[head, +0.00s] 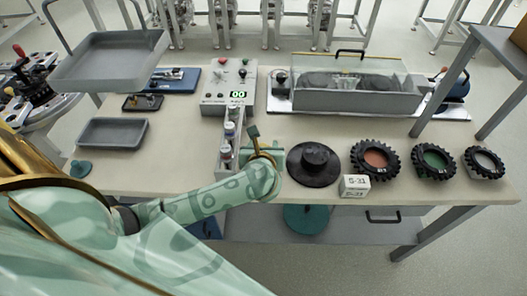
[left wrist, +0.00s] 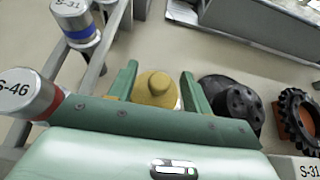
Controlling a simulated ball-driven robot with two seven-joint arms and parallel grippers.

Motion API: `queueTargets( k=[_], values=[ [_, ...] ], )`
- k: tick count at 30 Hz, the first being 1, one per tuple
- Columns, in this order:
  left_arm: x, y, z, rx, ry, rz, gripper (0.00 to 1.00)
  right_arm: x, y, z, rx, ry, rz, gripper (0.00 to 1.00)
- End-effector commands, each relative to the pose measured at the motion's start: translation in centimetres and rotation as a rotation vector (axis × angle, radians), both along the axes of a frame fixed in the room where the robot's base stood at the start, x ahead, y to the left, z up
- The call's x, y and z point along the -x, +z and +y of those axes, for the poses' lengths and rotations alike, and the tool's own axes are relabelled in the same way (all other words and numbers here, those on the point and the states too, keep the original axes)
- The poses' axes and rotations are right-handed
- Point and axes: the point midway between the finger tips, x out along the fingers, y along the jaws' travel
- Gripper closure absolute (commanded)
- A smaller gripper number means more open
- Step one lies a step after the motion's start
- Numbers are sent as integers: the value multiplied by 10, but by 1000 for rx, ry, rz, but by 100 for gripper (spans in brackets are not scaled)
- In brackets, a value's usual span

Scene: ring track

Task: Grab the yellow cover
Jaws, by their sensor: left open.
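The yellow cover (left wrist: 156,90) is a round dome with a knob on top, seen between the fingers of my left gripper (left wrist: 157,78) in the left wrist view. The fingers are open, one on each side of the cover. I cannot tell whether they touch it. In the head view my left gripper (head: 268,154) is over the table beside the vial rack, and it mostly hides the cover. My right gripper is not in view.
A rack (head: 231,150) of labelled vials stands close on the left. A black round hub (head: 314,164) sits close on the right, then several toothed rings, one with an orange centre (head: 375,158). A control box (head: 229,87) and a clear-lidded case (head: 345,93) stand behind.

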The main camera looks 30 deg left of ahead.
Motion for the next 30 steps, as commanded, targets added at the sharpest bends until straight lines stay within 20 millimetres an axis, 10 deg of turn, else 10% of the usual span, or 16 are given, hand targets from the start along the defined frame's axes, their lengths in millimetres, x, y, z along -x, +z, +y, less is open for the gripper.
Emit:
queueTargets(
  k=[12, 18, 30],
  values=[
    [-17, -12, 11, 1, 0, 0, 51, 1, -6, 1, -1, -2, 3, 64],
    [-17, -12, 11, 1, 0, 1, 98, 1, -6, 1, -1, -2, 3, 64],
    [-17, -4, 10, 1, 0, -1, 98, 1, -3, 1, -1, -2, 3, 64]
  ],
)
